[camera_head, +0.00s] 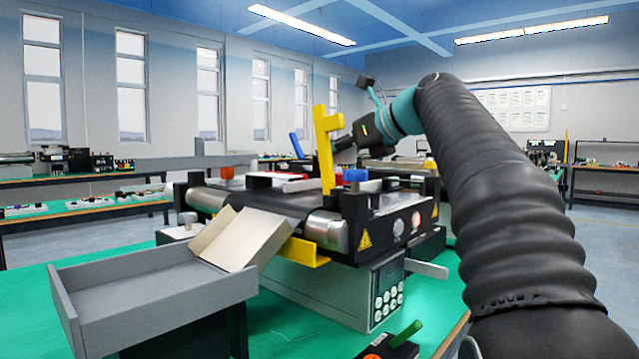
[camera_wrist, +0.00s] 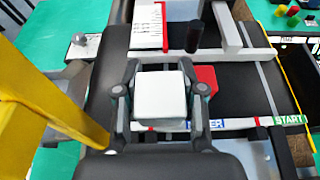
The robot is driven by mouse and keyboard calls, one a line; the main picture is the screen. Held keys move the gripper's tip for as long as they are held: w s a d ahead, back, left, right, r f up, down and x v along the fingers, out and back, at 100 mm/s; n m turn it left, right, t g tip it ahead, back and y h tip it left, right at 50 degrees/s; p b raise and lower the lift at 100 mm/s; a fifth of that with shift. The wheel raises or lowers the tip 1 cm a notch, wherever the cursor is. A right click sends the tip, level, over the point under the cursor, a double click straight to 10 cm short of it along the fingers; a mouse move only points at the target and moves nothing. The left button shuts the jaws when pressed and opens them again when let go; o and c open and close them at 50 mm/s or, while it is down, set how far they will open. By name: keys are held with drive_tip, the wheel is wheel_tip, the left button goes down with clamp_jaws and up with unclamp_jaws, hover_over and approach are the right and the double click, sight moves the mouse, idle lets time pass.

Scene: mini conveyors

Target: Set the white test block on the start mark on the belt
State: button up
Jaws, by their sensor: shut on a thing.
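The white test block (camera_wrist: 160,97) sits between the two fingers of my gripper (camera_wrist: 159,89) in the wrist view, and the fingers are shut on it. The dark belt (camera_wrist: 240,88) lies below and to the right in that view. A green START label (camera_wrist: 289,119) is on the strip along the belt's edge, to the right of the block. In the head view my gripper (camera_head: 346,143) is above the conveyor (camera_head: 285,205), partly behind a yellow post; the block cannot be made out there. The gap between block and belt cannot be judged.
A yellow post (camera_head: 324,150) stands close to my gripper; it fills the left of the wrist view (camera_wrist: 40,100). A red piece (camera_wrist: 206,76) shows just behind the right finger. A dark upright peg (camera_wrist: 194,37) stands beyond. A grey tray (camera_head: 150,300) is at front left.

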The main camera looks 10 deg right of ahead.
drive_tip(key=w+a+f, duration=0.2)
drive_tip(key=shift+a+f, duration=0.15)
drive_tip(key=shift+a, duration=0.25)
drive_tip(key=shift+f, duration=1.95)
drive_tip(key=shift+f, duration=0.15)
drive_tip(key=o, duration=0.9)
